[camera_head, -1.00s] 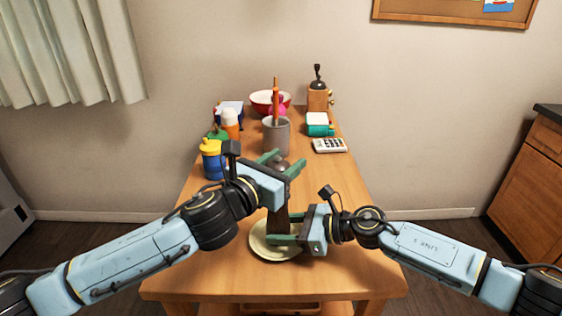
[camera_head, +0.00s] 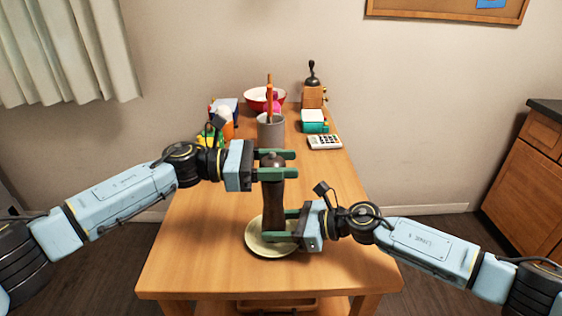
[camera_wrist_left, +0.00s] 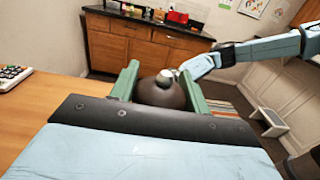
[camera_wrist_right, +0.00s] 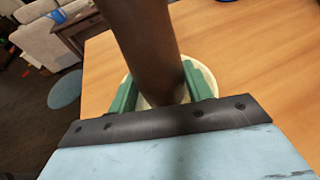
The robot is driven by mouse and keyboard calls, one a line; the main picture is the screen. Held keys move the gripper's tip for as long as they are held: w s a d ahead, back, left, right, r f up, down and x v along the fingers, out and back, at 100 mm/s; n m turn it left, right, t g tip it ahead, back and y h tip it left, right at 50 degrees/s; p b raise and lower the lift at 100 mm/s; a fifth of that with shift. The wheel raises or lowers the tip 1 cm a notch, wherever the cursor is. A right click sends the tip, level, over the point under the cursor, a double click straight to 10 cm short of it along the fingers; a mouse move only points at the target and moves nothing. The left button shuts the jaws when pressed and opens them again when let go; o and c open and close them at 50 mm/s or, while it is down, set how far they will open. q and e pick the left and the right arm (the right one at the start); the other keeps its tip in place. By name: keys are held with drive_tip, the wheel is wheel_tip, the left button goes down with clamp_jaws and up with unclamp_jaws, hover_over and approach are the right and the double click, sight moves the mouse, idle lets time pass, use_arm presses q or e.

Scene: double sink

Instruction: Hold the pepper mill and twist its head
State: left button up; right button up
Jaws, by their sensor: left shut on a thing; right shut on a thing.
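The dark brown pepper mill (camera_head: 273,205) stands upright on a pale plate (camera_head: 257,247) near the front of the wooden table. My left gripper (camera_head: 277,165) is shut on the mill's head, its green fingers on either side of it. In the left wrist view the rounded dark head (camera_wrist_left: 160,92) with its light top knob sits between the fingers. My right gripper (camera_head: 281,226) is shut on the mill's lower body, just above the plate. In the right wrist view the body (camera_wrist_right: 148,45) rises between the fingers and hides part of the plate.
Behind the mill stand a grey utensil crock (camera_head: 271,130), a calculator (camera_head: 325,142), a teal box (camera_head: 314,120), a red bowl (camera_head: 262,104) and a wooden coffee grinder (camera_head: 312,95). Several colourful items at the back left are partly hidden by my left arm. The table's right front is clear.

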sight(281, 160)
use_arm(q)
drive_tip(key=shift+s+m+g+y, duration=0.1)
drive_tip(key=shift+m+g+y, duration=0.25)
drive_tip(key=shift+m+g, duration=1)
drive_tip(key=shift+s+m+g+y, duration=0.1)
drive_tip(key=shift+m+g+y, duration=0.45)
drive_tip(key=shift+g, duration=1.3)
drive_tip(key=shift+r+m, duration=0.1)
drive_tip(key=shift+m, duration=0.3)
drive_tip(key=shift+s+m+g, duration=0.25)
drive_tip(key=shift+m+g, duration=0.15)
drive_tip(key=shift+g, duration=0.5)
drive_tip(key=o, duration=1)
drive_tip(key=shift+a, duration=0.1)
wheel_tip(281, 160, up, 10)
drive_tip(key=shift+f, duration=0.1)
